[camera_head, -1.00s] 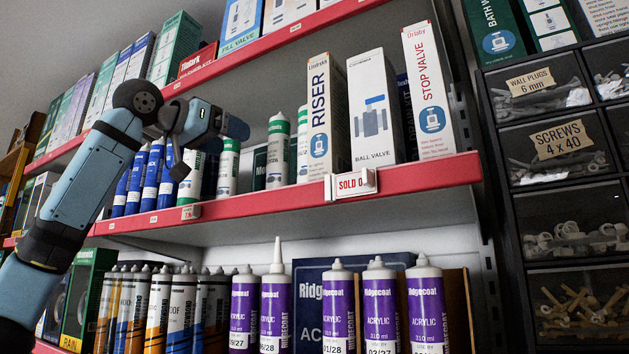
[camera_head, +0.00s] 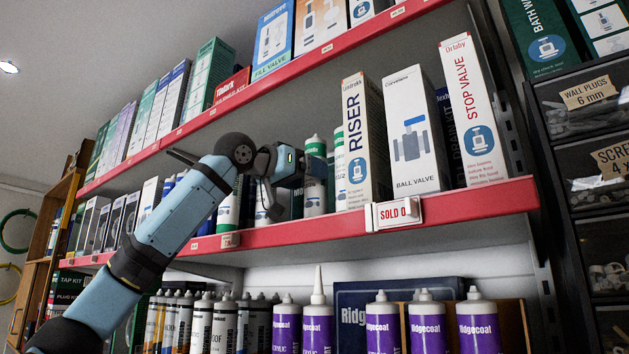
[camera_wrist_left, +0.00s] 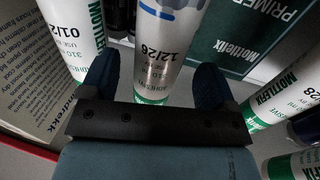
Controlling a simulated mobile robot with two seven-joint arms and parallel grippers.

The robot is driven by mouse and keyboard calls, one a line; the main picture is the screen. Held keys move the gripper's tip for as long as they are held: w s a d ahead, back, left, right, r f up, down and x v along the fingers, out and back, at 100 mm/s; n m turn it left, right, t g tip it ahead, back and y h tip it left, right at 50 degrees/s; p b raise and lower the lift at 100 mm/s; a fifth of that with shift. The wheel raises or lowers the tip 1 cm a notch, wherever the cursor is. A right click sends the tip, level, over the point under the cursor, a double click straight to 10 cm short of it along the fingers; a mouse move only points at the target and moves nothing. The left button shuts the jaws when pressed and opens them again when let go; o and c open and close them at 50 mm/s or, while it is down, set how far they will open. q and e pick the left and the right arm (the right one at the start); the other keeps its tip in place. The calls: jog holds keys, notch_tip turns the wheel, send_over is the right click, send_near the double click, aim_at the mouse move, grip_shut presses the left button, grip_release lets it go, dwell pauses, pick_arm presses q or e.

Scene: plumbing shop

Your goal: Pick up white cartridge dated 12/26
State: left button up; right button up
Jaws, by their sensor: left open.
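The white cartridge dated 12/26 (camera_wrist_left: 170,55), with a green band at its near end, stands between the fingers of my left gripper (camera_wrist_left: 155,82) in the left wrist view. The fingers are apart, one on each side of it; I cannot tell whether either touches it. In the head view my left gripper (camera_head: 300,168) is at the middle shelf among the green-banded white cartridges, and its fingertips are hard to make out. The date is not readable there. My right gripper is not in view.
A similar cartridge dated 01/2-something (camera_wrist_left: 75,35) stands close by on the left in the wrist view, and another Motlifix cartridge (camera_wrist_left: 285,95) on the right. The RISER box (camera_head: 366,140) and BALL VALVE box (camera_head: 414,135) stand right of my gripper above the red shelf edge (camera_head: 460,205).

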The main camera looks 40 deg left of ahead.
pick_arm(q)
jog(key=w, duration=0.3)
jog(key=shift+d, duration=0.2)
jog(key=shift+c, duration=1.2)
jog(key=c, duration=1.1)
jog(key=shift+o, duration=0.2)
jog(key=shift+s, duration=0.15)
